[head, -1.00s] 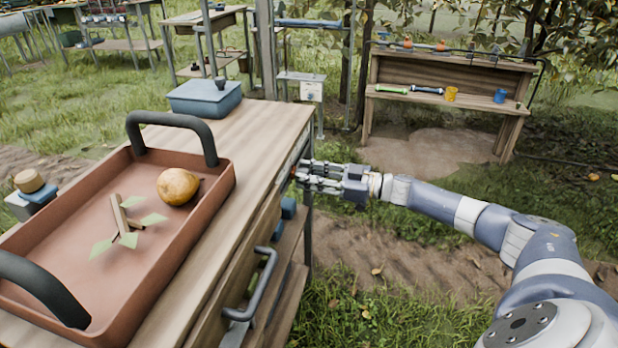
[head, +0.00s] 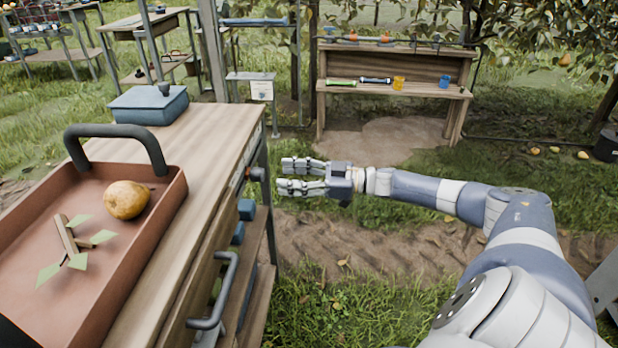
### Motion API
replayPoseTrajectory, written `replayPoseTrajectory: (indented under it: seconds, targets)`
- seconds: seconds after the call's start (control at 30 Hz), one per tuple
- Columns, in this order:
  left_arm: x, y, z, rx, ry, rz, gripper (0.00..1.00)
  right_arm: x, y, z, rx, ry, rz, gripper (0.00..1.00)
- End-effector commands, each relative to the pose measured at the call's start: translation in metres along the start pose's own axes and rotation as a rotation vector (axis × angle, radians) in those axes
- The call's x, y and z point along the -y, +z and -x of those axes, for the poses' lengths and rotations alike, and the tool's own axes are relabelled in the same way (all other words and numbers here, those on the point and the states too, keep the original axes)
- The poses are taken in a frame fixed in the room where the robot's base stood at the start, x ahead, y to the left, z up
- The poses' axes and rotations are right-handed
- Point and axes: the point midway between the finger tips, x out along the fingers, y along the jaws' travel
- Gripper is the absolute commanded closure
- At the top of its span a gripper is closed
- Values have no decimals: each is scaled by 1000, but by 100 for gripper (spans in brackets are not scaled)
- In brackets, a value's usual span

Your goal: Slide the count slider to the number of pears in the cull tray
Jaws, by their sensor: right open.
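The tray (head: 172,212) is reddish-brown with dark handles and stands on the wooden table at the left, cut off by the picture edge. One yellow-brown pear (head: 127,200) lies in its visible part, beside twigs and pale green leaves (head: 75,242). A small dark knob (head: 257,174), apparently the count slider, sticks out from the table's right side. Its scale and numbers cannot be read from here. My right gripper (head: 283,175) is open and empty, just right of the knob and apart from it, fingers pointing left. My left gripper is out of view.
A blue lidded box (head: 148,104) stands on the table's far end. A dark drawer handle (head: 215,290) juts from the table's side, below the knob. A wooden bench (head: 390,88) with tools and cups stands behind. Grass and soil lie open under my right arm.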

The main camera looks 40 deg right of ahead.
Motion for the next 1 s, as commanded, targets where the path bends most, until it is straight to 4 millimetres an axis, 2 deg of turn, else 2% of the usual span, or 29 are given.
replayPoseTrajectory:
  seconds: [0.1,0.33,0.5,1.0]
  targets:
    - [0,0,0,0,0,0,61,0,1,22,4,0,-1,50]
    - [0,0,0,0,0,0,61,0,1,47,1,-1,-1,50]
    - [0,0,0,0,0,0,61,0,0,52,0,0,1,50]
    - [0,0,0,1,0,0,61,0,0,52,-1,0,0,50]
